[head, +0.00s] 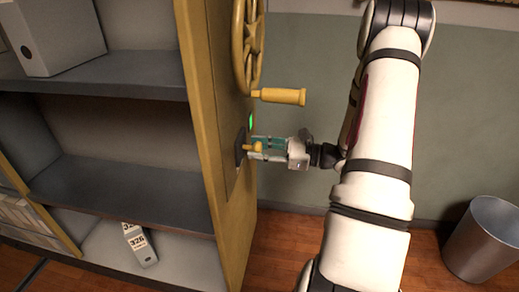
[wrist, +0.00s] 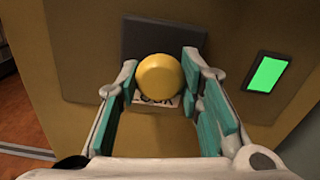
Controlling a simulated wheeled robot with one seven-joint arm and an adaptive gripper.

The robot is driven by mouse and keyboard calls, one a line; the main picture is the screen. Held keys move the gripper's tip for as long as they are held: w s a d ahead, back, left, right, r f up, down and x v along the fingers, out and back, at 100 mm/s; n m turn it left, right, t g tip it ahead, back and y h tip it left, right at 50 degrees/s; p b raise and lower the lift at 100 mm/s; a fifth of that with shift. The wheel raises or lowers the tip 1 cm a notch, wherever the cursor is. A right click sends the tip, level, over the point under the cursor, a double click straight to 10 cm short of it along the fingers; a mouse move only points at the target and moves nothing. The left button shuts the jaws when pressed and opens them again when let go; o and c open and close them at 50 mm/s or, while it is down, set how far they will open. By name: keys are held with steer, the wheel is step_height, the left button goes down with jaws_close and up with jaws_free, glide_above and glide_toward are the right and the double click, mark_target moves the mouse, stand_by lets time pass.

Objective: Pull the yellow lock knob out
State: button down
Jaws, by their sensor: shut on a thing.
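The yellow lock knob (wrist: 160,76) sticks out from a dark plate (wrist: 150,38) on the yellow side panel of the shelf unit. It also shows in the head view (head: 258,147). My gripper (wrist: 160,88) is shut on the knob, with one teal-padded finger on each side of it. In the head view my gripper (head: 262,148) reaches the panel from the right, roughly level. A pale label with dark letters, partly hidden, sits below the knob in the wrist view. How far the knob stands out from the plate is hard to tell.
A yellow handwheel (head: 247,45) with a crank handle (head: 280,96) is just above my gripper. A lit green indicator (wrist: 266,73) is right of the knob. Grey shelves (head: 120,185) with binders stand left. A metal bin (head: 484,238) stands right.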

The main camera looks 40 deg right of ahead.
steer(key=shift+p+v, duration=0.45)
steer(key=shift+v, duration=1.25)
steer(key=c, duration=1.1)
jaws_free()
glide_toward(261, 149)
steer(key=v, duration=0.5)
steer(key=shift+w+d+f, duration=0.25)
steer(key=shift+d+f, duration=0.05)
